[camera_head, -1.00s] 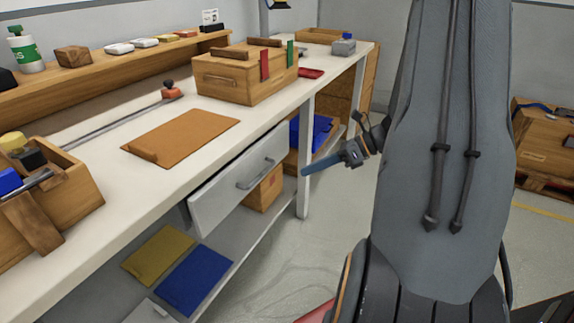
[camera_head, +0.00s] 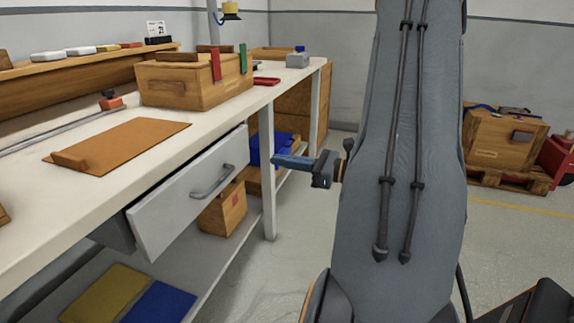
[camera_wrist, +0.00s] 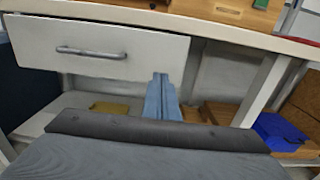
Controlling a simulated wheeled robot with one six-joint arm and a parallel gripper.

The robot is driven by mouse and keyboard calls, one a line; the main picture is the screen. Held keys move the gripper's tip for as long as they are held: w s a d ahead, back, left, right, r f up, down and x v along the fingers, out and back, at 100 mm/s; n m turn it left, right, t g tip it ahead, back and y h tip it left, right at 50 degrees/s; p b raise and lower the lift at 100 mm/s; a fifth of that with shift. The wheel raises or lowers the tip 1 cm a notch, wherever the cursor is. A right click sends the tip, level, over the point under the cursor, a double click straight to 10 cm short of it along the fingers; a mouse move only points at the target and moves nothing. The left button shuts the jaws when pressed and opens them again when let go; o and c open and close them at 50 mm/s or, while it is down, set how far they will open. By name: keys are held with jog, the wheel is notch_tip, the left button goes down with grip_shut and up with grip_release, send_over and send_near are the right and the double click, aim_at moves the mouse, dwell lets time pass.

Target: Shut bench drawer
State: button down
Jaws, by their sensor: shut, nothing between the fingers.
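The bench drawer (camera_head: 190,194) is a light grey front with a bar handle (camera_head: 212,181). It stands partly pulled out from under the white bench top (camera_head: 60,212). My gripper (camera_head: 276,160) is to the right of the drawer in the head view, its blue-grey fingers shut and empty, pointing left towards the bench. In the wrist view the drawer front (camera_wrist: 150,55) fills the upper left. There the fingertips (camera_wrist: 161,78) overlap the lower right of the front; whether they touch it I cannot tell.
A wooden toolbox (camera_head: 185,85) and an orange-brown mat (camera_head: 125,145) lie on the bench. A bench leg (camera_head: 268,190) stands just right of the drawer. Yellow and blue mats lie on the lower shelf (camera_head: 205,275). A crate on a pallet (camera_head: 500,140) is at the right.

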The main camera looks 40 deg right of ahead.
aim_at(240, 153)
jog(key=b+x, duration=0.1)
jog(key=x, duration=0.8)
jog(key=shift+w+a+b, duration=0.25)
jog(key=shift+w+b, duration=0.05)
jog(key=shift+b, duration=0.1)
jog(key=shift+w, duration=0.1)
